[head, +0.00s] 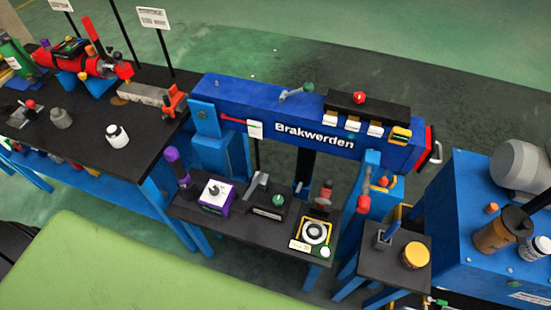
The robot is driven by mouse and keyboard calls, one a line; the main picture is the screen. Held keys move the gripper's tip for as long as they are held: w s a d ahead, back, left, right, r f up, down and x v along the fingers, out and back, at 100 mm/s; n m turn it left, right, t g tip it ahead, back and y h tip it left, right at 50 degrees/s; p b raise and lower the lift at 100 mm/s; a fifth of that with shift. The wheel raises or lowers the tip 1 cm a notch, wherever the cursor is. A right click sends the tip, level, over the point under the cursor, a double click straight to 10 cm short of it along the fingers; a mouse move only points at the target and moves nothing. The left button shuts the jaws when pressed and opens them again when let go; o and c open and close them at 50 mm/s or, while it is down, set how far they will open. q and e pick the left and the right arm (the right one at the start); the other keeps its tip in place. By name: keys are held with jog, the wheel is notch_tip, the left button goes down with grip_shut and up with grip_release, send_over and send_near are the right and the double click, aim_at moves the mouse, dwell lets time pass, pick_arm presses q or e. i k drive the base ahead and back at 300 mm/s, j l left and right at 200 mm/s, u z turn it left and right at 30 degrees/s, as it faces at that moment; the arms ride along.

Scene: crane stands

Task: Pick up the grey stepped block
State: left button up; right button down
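A small grey block (60,118) stands on the dark top of the left table (85,150), left of a white jar (116,136). It looks narrower at the top than at the base, so it may be the grey stepped block, but it is too small to tell its steps. A longer grey bar (143,93) lies farther back on the same table beside a red-orange clamp (174,100). Neither of my grippers can be made out in the head view.
A grey piece with a red knob (24,112) is left of the small block. A red machine (80,62) stands behind. A green surface (110,265) is in front.

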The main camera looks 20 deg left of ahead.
aim_at(60, 118)
jog(key=u, duration=2.1)
